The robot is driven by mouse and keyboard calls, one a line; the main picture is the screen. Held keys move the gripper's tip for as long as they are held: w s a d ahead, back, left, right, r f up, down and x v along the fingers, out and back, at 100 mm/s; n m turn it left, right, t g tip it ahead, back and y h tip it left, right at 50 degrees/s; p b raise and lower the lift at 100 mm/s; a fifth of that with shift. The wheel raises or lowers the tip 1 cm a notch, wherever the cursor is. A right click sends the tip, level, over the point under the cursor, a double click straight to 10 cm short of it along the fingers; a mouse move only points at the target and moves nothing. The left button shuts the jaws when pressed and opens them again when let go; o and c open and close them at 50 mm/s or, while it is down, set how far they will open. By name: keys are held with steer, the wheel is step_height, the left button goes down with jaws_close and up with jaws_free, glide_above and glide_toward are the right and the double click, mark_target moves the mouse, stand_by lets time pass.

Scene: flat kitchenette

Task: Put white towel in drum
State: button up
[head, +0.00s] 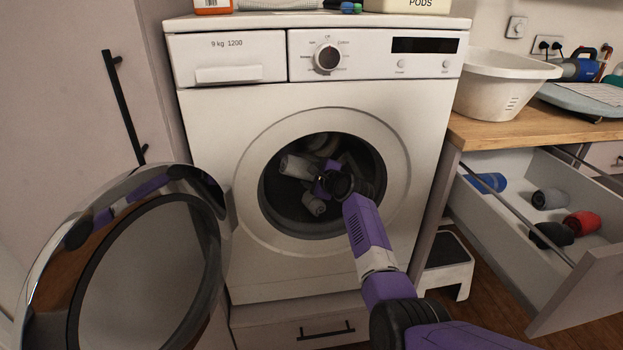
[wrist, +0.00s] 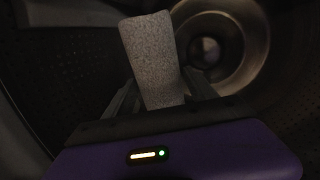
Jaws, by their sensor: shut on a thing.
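The drum (head: 350,222) is the dark opening of the white washing machine (head: 225,120), whose round door (head: 140,270) stands open to the left. My arm reaches through the opening, and my gripper (wrist: 160,90) is inside the drum. In the wrist view it is shut on a rolled towel (wrist: 152,55), which looks whitish-grey in the dim light and sticks up between the fingers. The perforated drum wall (wrist: 60,65) surrounds it. In the head view two pale shapes, one upper (head: 297,166) and one lower (head: 313,205), show beside my gripper; which is the held towel is unclear.
An open drawer (head: 570,290) at the right holds a blue roll (head: 485,183), a grey roll (head: 550,198), a red roll (head: 581,222) and a black roll (head: 551,235). A white basin (head: 500,85) stands on the wooden counter. A small step stool (head: 447,262) is beside the machine.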

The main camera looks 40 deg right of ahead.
steer(key=o, duration=1.5)
steer(key=shift+p+v, duration=1.65)
steer(key=shift+v, duration=2.25)
